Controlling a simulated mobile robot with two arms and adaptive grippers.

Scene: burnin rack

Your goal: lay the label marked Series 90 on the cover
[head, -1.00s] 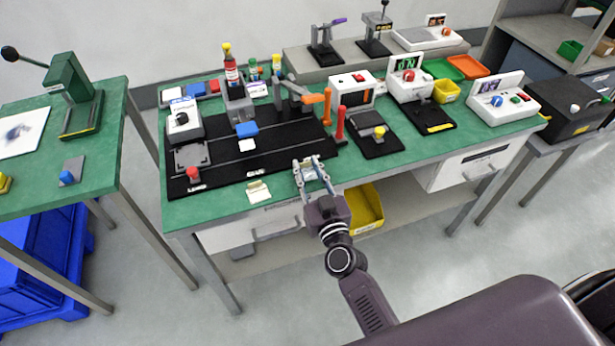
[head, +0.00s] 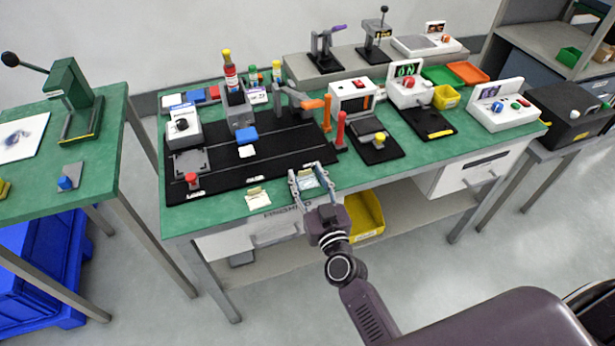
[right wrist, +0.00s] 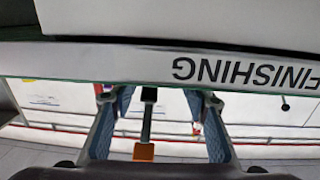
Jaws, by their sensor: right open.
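My right gripper (head: 308,172) is open at the front edge of the green bench, with its two fingers apart. A pale card (head: 308,181), perhaps a label, shows between the fingers; I cannot tell whether it touches them. A cream label (head: 257,198) lies on the front edge to the left. The print on both is too small to read, so I cannot tell which is Series 90. I cannot tell which thing is the cover. In the right wrist view the open fingers (right wrist: 155,98) are below the bench's front edge in the picture. My left gripper is not in view.
A black mat (head: 225,180) with a red knob (head: 191,179) and a blue block (head: 246,134) covers the bench's left part. Red and orange posts stand at its right end. A FINISHING sign (right wrist: 245,72) is on the bench front. A yellow bin (head: 365,215) sits below.

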